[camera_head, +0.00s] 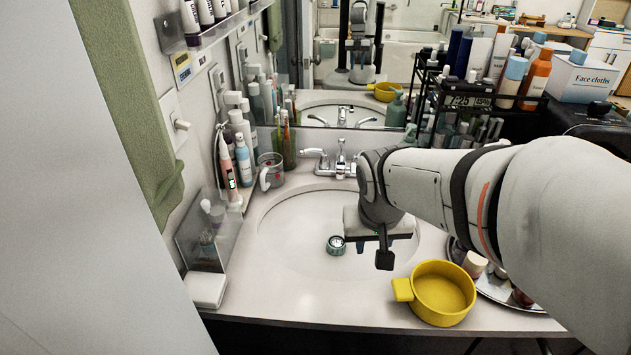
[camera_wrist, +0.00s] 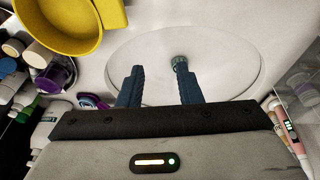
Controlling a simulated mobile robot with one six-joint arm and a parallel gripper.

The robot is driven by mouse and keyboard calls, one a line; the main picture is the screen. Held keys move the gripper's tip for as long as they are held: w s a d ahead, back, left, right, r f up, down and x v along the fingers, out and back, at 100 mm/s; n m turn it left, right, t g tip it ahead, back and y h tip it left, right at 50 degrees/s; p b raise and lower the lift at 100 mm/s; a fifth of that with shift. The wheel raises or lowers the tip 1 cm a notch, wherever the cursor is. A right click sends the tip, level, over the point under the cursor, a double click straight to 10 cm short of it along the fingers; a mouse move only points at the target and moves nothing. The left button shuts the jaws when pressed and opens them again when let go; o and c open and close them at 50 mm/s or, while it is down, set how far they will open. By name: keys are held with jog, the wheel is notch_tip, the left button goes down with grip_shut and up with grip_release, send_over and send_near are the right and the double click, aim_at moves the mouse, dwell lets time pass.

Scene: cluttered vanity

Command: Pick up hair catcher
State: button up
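The hair catcher (camera_head: 336,245) looks like a small round, dark teal piece with a paler centre, lying in the white sink basin (camera_head: 290,225). In the wrist view the hair catcher (camera_wrist: 179,62) shows just beyond the tip of the right finger, partly overlapped by it. My gripper (camera_head: 372,252) is over the right part of the basin, to the right of the hair catcher in the head view. In the wrist view my gripper (camera_wrist: 160,75) has its two dark blue fingers spread apart, with nothing between them. I cannot tell its exact height above the catcher.
A yellow pot (camera_head: 441,293) stands on the counter at the front right, beside a round tray with small containers. The faucet (camera_head: 340,160) stands behind the basin. A cup (camera_head: 271,171) and several bottles line the left. The basin is otherwise clear.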

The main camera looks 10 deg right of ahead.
aim_at(337, 241)
jog(key=o, duration=0.6)
jog(key=w+f+m+h+b, duration=0.1)
jog(key=w+f, duration=0.7)
jog(key=w, duration=0.4)
jog(key=shift+w+d+m+t, duration=0.2)
jog(key=shift+d+m+t, duration=0.1)
jog(key=shift+m, duration=0.1)
jog(key=o, duration=0.4)
jog(key=shift+m+t, duration=0.4)
jog(key=shift+m, duration=0.2)
jog(key=w+f, duration=0.3)
jog(key=f, duration=0.1)
jog(key=w+a+f+b, duration=0.1)
jog(key=w+f, duration=0.2)
jog(key=f, duration=0.1)
jog(key=w+a+f, duration=0.1)
jog(key=w+f, duration=0.2)
jog(key=shift+w+f, duration=0.2)
jog(key=shift+f, duration=0.2)
jog(key=shift+c, duration=0.2)
jog(key=shift+a+b+x, duration=0.15)
jog(key=shift+b+x, duration=0.05)
jog(key=shift+x, duration=1.05)
jog(key=shift+a+b+x, duration=0.15)
jog(key=shift+a+x, duration=0.05)
jog(key=shift+x, duration=1.1)
jog(key=shift+a+b+x, duration=0.15)
jog(key=shift+b+x, duration=0.05)
jog(key=shift+x, duration=1.05)
